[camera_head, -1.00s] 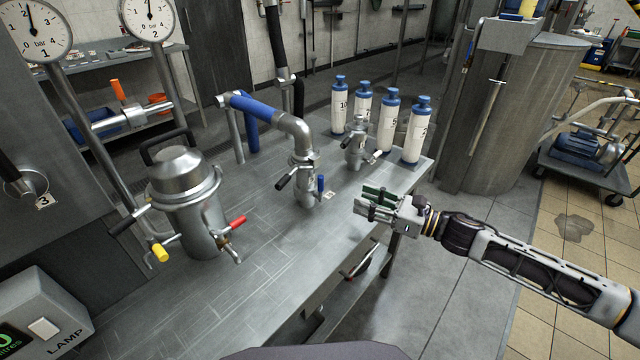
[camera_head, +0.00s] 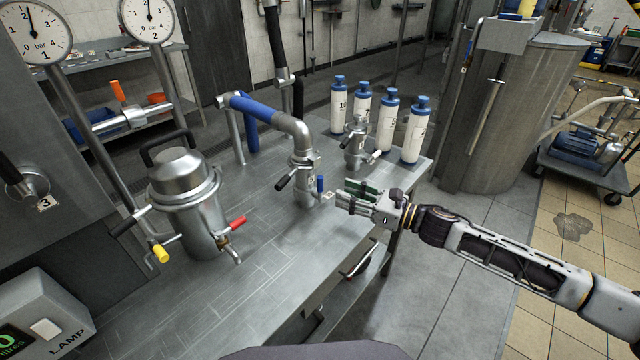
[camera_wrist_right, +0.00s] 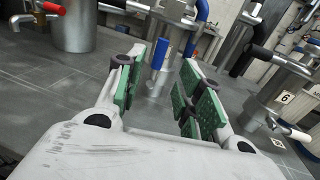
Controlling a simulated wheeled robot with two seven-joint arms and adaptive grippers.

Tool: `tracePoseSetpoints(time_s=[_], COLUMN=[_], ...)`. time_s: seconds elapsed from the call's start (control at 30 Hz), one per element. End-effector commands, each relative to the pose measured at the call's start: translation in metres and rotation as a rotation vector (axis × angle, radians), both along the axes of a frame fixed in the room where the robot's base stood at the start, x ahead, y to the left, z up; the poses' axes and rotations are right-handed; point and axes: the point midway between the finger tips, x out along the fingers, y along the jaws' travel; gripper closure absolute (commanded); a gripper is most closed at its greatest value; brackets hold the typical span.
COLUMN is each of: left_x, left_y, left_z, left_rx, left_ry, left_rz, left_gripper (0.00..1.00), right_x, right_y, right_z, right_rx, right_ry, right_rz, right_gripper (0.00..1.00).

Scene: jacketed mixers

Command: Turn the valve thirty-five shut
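The valve with a small upright blue handle (camera_head: 320,184) sits low on the bent steel pipe (camera_head: 303,165) in the middle of the steel table. A small white tag (camera_head: 328,197) lies by it; its number is too small to read, so I cannot confirm it is thirty-five. My right gripper (camera_head: 345,194) is open and empty, just right of the blue handle and apart from it. In the right wrist view the blue handle (camera_wrist_right: 161,52) shows upright beyond and between the open green-padded fingers (camera_wrist_right: 160,85). My left gripper is not in view.
A black handle (camera_head: 286,180) sticks out left of the same pipe. A steel vessel (camera_head: 190,210) with red and yellow handles stands left. Another steel fitting (camera_head: 356,148) and several white bottles (camera_head: 387,122) stand behind. The front tabletop is clear.

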Motion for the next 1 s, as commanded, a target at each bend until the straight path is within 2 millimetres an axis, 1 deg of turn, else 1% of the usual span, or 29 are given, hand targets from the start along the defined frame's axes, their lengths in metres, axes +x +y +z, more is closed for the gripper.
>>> tracePoseSetpoints(time_s=[0.37,0.67,1.0], left_x=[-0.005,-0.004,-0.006], left_y=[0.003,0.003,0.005], left_z=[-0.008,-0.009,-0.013], left_rx=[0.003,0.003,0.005], left_ry=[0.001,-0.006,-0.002], left_rz=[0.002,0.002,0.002], left_gripper=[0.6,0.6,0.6], right_x=[0.015,0.029,0.044], right_y=[0.023,0.044,0.067], right_z=[0.001,0.001,0.001], right_rx=[0.001,0.001,0.001], right_ry=[-0.002,-0.002,-0.001], right_rz=[0.001,0.002,0.002], right_gripper=[0.63,0.63,0.63])
